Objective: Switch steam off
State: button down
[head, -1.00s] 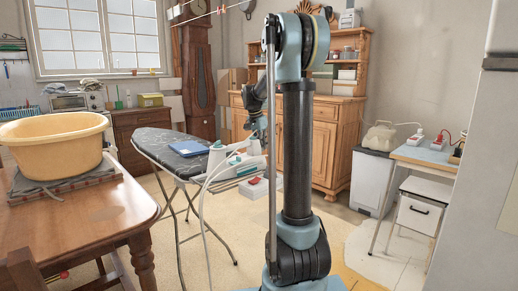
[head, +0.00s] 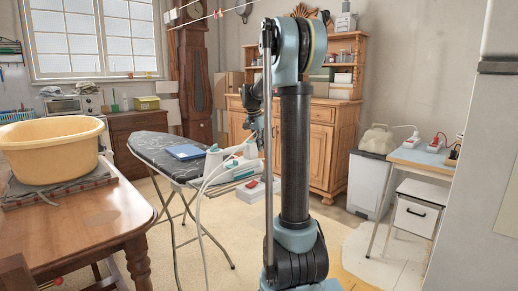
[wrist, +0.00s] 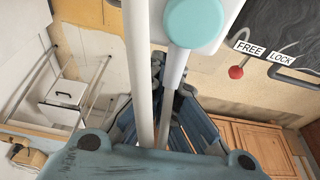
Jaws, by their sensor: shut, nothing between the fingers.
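The white and teal steam iron station (head: 232,166) stands at the near end of the ironing board (head: 150,146). In the wrist view, a white part with a round teal piece (wrist: 193,22) fills the top middle, very close. A white hose or rod (wrist: 138,75) runs down beside it. My gripper (wrist: 172,110) lies beneath these parts, shut and empty; its fingertips are partly hidden. Whether it touches the station I cannot tell. In the head view, my column and arm hide the gripper. I cannot make out a steam switch for certain.
A red knob (wrist: 236,72) sits by the FREE (wrist: 249,48) and LOCK labels near the board's dark cover. A blue cloth or book (head: 186,152) lies on the board. A wooden table (head: 95,220) with a yellow basin (head: 50,150) stands left; a white-and-red box (head: 256,188) is beyond.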

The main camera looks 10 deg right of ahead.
jog(key=v, duration=0.9)
jog(key=shift+w+d+r, duration=0.2)
jog(key=shift+r, duration=0.05)
jog(key=s+f+n+y, duration=0.1)
jog(key=s+f+n, duration=0.25)
jog(key=s, duration=0.85)
jog(key=s+f+n, duration=0.2)
jog(key=s+f, duration=0.3)
jog(key=s, duration=0.6)
jog(key=s+a+f+n+y, duration=0.1)
jog(key=s+f+n, duration=0.5)
jog(key=s+f, duration=1.2)
jog(key=shift+s+a+f+y, duration=0.3)
jog(key=shift+s+a, duration=0.05)
jog(key=shift+s, duration=0.15)
